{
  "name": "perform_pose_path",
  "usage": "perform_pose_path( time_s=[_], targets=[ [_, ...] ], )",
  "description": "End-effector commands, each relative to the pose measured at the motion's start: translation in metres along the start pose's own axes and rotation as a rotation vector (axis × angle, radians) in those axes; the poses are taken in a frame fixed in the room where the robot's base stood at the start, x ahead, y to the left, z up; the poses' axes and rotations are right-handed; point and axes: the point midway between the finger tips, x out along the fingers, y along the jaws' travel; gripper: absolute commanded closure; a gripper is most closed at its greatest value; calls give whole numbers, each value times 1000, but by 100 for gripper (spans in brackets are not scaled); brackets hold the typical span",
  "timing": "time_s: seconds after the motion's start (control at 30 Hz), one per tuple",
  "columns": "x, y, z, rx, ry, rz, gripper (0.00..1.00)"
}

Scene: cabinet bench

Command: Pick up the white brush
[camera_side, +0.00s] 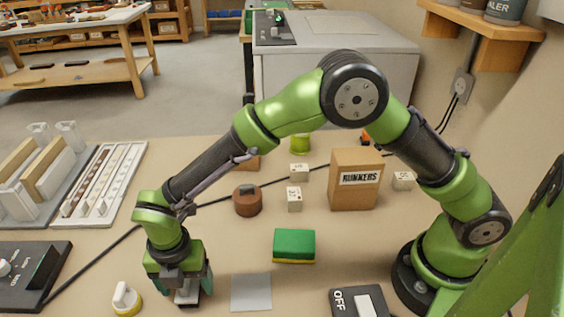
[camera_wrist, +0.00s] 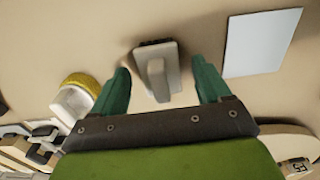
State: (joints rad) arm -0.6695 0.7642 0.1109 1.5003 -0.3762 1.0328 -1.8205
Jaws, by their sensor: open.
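The white brush (camera_wrist: 156,76) has a pale upright handle on a block with a dark edge, and it stands on the bench. In the wrist view it lies between the two green fingers of my gripper (camera_wrist: 160,68), with a gap on each side. In the side view my gripper (camera_side: 181,292) points down over the brush (camera_side: 187,296), one finger on each side. My gripper is open and holds nothing. The fingers partly hide the brush in the side view.
A white-handled piece with a round yellow base (camera_side: 125,300) stands close on the left. A grey square sheet (camera_side: 251,292) lies to the right, with a green-and-yellow sponge (camera_side: 294,246) behind it. A dark control box (camera_side: 30,272) is at far left. An OFF switch (camera_side: 357,303) is at front right.

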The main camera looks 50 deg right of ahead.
Motion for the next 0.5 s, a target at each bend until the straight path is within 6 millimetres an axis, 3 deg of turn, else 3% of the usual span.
perform_pose_path(
  time_s=[0.1, 0.33, 0.5],
  targets=[
    [10, 0, 0, 1, 0, 0, 23],
    [11, 0, 0, 1, 0, 1, 23],
    [11, 0, 0, 1, 0, 1, 48]
  ],
)
